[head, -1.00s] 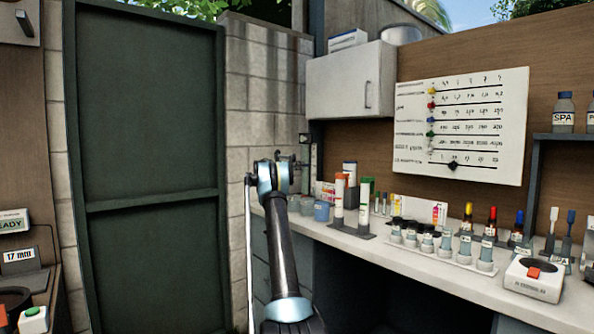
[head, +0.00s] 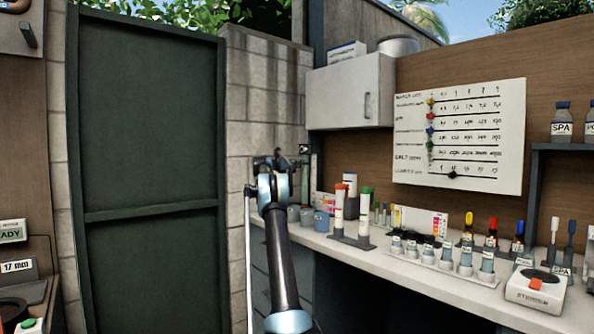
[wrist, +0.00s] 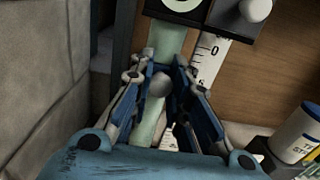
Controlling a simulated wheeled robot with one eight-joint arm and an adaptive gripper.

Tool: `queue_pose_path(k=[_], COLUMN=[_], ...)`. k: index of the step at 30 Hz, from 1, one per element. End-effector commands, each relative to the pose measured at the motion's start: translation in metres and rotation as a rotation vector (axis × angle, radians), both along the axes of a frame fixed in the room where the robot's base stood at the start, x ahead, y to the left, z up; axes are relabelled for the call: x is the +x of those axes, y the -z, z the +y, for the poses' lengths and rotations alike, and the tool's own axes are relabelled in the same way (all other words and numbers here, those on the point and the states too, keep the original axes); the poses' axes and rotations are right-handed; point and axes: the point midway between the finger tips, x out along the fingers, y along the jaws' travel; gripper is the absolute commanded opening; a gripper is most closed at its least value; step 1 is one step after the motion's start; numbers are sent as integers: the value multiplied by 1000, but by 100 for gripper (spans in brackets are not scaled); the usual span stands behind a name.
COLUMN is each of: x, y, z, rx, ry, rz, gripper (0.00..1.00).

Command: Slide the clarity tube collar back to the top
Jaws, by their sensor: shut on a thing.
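In the wrist view a pale green clarity tube (wrist: 147,124) runs up the picture beside a white scale (wrist: 209,62) that shows a 0. My gripper (wrist: 161,86) is shut around a round grey knob (wrist: 160,84) in front of the tube, a finger on each side. The knob appears to belong to the collar; the collar's body is hidden behind the fingers. A dark bracket (wrist: 217,22) crosses the top of the tube and scale, above my gripper. In the head view the tube (head: 304,184) stands by the block wall, and my gripper (head: 279,158) is partly hidden by my arm.
A counter (head: 400,262) to the right carries several bottles and vials. A white stirrer (head: 535,288) sits at its near right. A cabinet (head: 345,90) hangs above. A block wall (head: 255,110) and a green gate (head: 150,170) stand to the left.

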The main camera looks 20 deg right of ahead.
Motion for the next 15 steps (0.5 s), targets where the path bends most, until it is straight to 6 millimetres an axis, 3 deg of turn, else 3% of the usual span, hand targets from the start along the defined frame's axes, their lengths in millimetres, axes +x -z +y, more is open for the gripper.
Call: queue_pose_path(k=[1, 2, 4, 5, 15], x=[1, 1, 1, 1, 0], y=[0, 0, 1, 1, 0], z=[2, 2, 2, 2, 2], rx=[0, 0, 0, 0, 0], ry=[-3, -4, -3, -3, -1], rz=[0, 0, 0, 0, 0], gripper=[0, 19, 35, 37, 37])
